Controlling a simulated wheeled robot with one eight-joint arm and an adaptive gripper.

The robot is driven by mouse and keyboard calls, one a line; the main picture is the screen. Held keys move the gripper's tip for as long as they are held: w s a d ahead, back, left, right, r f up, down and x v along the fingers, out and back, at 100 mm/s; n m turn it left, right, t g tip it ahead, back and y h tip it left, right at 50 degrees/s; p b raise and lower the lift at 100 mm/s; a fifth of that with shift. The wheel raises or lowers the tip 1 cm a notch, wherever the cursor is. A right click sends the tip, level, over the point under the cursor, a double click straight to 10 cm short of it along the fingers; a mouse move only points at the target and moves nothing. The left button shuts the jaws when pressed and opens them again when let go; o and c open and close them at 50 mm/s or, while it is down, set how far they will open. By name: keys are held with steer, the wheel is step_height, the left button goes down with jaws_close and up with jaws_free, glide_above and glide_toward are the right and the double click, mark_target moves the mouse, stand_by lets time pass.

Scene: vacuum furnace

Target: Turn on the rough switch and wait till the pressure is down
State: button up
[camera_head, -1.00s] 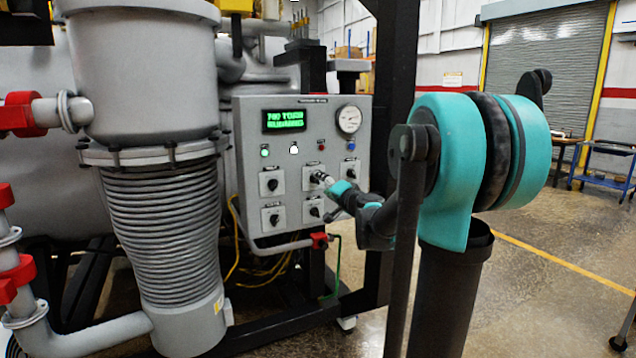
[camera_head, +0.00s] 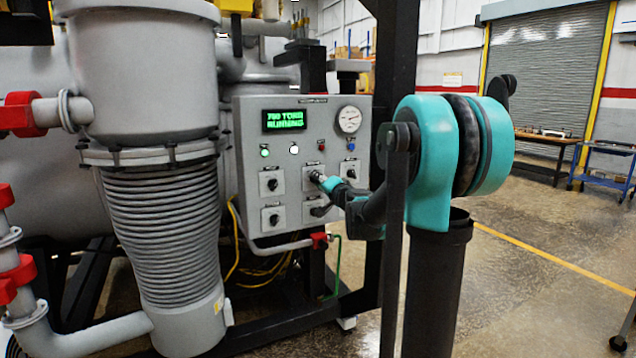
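The grey control panel (camera_head: 292,239) faces me, with rotary switches in two rows. Its green display (camera_head: 284,120) seems to read "760 TORR RUNNING", though the first characters are blurred. A round dial gauge (camera_head: 349,120) sits at the top right, its needle too small to read. My gripper (camera_head: 319,178) is at the upper middle switch (camera_head: 308,185), its tip against or just in front of the knob, partly hiding it. The fingers are too small to tell if they are open or shut. Which switch is the rough switch cannot be read from the labels.
A large grey bellows pipe (camera_head: 165,235) stands left of the panel. A black post (camera_head: 394,60) rises right of it. A red-handled pipe (camera_head: 320,241) runs below the panel. Free floor (camera_head: 540,290) lies to the right, with a blue cart (camera_head: 605,165) farther back.

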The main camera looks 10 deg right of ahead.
steer(key=c, duration=0.3)
steer(key=m, duration=1.1)
steer(key=shift+m, duration=0.4)
stand_by(0.4)
steer(key=o, duration=1.1)
steer(key=shift+o, duration=0.2)
steer(key=shift+s, duration=0.1)
